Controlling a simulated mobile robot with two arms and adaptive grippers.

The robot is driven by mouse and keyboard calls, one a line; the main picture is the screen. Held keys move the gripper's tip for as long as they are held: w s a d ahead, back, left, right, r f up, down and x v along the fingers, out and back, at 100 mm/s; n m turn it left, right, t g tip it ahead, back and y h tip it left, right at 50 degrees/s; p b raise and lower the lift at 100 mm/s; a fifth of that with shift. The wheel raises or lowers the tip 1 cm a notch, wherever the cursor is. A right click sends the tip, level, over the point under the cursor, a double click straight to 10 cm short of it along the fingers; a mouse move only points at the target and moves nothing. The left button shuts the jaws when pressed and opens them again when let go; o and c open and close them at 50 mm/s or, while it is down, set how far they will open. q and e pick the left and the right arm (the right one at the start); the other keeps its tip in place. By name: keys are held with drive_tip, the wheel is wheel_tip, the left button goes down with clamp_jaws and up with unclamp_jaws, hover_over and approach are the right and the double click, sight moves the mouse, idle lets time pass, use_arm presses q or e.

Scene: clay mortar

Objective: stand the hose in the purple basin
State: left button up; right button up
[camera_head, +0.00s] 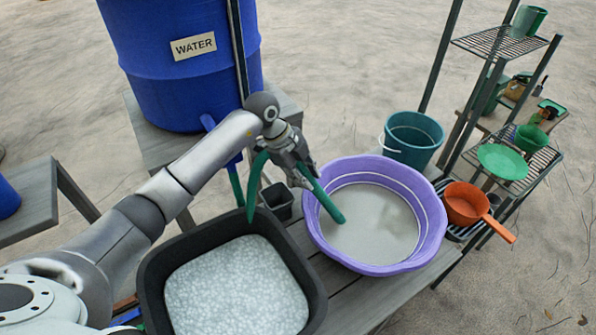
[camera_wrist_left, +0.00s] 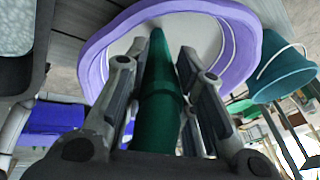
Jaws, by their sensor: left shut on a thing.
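The green hose (camera_head: 322,194) is in my left gripper (camera_head: 300,168). Its free end slants down to the right, over the inside of the purple basin (camera_head: 434,222) near the left rim. I cannot tell whether the end touches the grey contents. Behind the gripper the hose loops down and back up toward the water barrel. In the left wrist view the hose (camera_wrist_left: 158,98) runs between the shut fingers toward the basin (camera_wrist_left: 93,62). My right gripper is in neither view.
A blue water barrel (camera_head: 180,85) stands behind on a wooden stand. A black tub (camera_head: 150,275) of pale grains sits left of the basin. A small dark pot (camera_head: 277,200), a teal bucket (camera_head: 412,138) and an orange pan (camera_head: 468,203) surround the basin. A metal shelf (camera_head: 500,42) stands right.

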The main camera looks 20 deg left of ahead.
use_arm(q)
drive_tip(key=shift+d+b+x, duration=0.15)
drive_tip(key=shift+b+x, duration=0.45)
drive_tip(key=shift+x, duration=0.75)
drive_tip(key=shift+d+b+x, duration=0.2)
drive_tip(key=shift+b+x, duration=0.4)
drive_tip(key=shift+x, duration=0.75)
drive_tip(key=shift+r, duration=0.1)
drive_tip(key=o, duration=1)
drive_tip(key=shift+s, duration=0.1)
drive_tip(key=o, duration=0.8)
drive_tip(key=p+v, duration=0.6)
drive_tip(key=v, duration=0.1)
drive_tip(key=shift+d+r, duration=0.1)
drive_tip(key=shift+d, duration=0.15)
drive_tip(key=shift+p+v, duration=1.8)
drive_tip(key=shift+v, duration=0.15)
